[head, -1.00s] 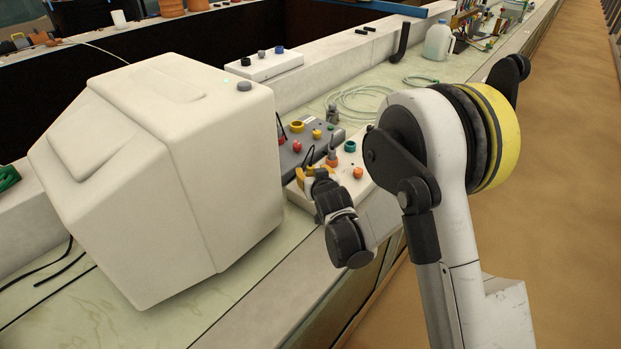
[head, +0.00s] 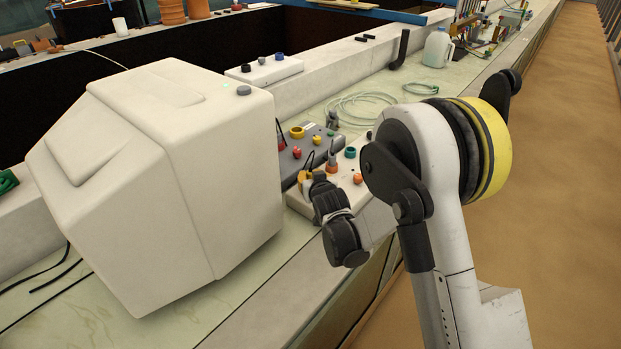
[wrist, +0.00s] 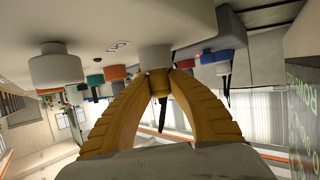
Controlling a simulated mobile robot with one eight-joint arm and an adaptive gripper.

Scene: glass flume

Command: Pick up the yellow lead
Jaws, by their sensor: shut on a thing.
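My gripper (head: 304,177) is low at the near left side of a white panel box (head: 296,200) on the bench. In the wrist view, which looks upside down, its two orange fingers (wrist: 157,76) are closed around a yellow plug, the yellow lead (wrist: 158,84). A short dark cable end (wrist: 162,115) shows between the fingers. The plug meets a pale round socket (wrist: 153,57); I cannot tell whether it is still seated. In the head view the fingers hide the plug.
A grey box (head: 312,152) with red and yellow parts stands behind. A large white housing (head: 150,180) stands close on the left.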

